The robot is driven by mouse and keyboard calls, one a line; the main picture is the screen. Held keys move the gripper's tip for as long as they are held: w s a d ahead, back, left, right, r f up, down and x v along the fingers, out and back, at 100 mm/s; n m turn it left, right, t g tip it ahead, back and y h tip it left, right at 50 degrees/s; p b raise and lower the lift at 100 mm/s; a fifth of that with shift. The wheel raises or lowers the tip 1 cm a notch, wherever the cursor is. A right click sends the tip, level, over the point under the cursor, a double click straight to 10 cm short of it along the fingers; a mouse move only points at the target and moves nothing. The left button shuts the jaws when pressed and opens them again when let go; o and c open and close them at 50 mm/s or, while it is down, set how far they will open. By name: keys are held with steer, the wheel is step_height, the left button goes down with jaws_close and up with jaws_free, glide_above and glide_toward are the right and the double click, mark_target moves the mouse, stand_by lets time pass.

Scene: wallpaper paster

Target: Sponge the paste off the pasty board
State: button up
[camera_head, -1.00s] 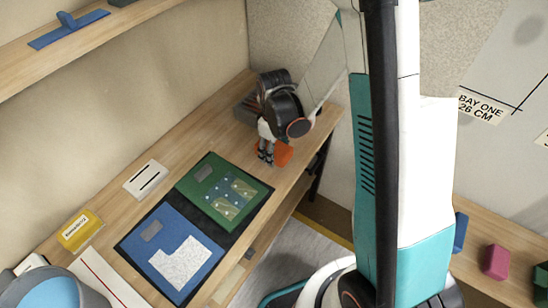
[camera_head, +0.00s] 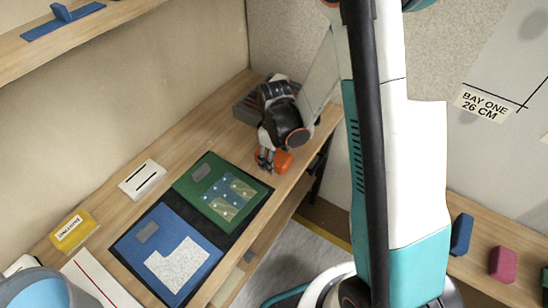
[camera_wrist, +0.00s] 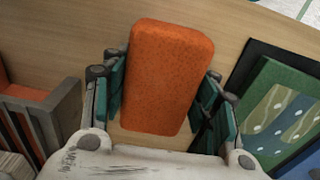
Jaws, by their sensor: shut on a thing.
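The orange sponge (camera_head: 280,161) is between the fingers of my gripper (camera_head: 265,161), at the far part of the wooden bench. In the wrist view the sponge (camera_wrist: 168,78) fills the space between the teal finger pads, which press on both its long sides. I cannot tell whether it touches the bench. A green board (camera_head: 205,196) with a blue-and-tan pattern and white dots lies in front and left of the gripper. A blue board (camera_head: 190,235) with a speckled white patch lies nearer. Both lie on a black mat (camera_head: 240,228). I cannot tell which board is pasty.
A grey block-like holder (camera_head: 245,110) stands behind my gripper. A white slotted block (camera_head: 142,179), a yellow labelled box (camera_head: 74,231) and a blue-grey bucket (camera_head: 30,290) stand left of the boards. Bare bench lies between the sponge and the green board.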

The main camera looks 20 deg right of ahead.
steer(key=o, duration=1.1)
steer(key=shift+f, duration=0.1)
steer(key=shift+r+p, duration=0.65)
steer(key=shift+p, duration=0.25)
steer(key=s+r+m+t+p, duration=0.1)
steer(key=s+r+p, duration=0.2)
steer(key=r, duration=0.9)
steer(key=s+r+m+t+p, duration=0.2)
steer(key=r, duration=1.1)
steer(key=s+r+m+t, duration=0.1)
steer(key=s+r, duration=0.1)
steer(key=s, duration=0.1)
steer(key=s+r+m+t, duration=0.1)
steer(key=s+r, duration=0.1)
steer(key=s, duration=0.1)
steer(key=s+r+m+t, duration=0.2)
steer(key=s+r, duration=0.1)
steer(key=s, duration=0.1)
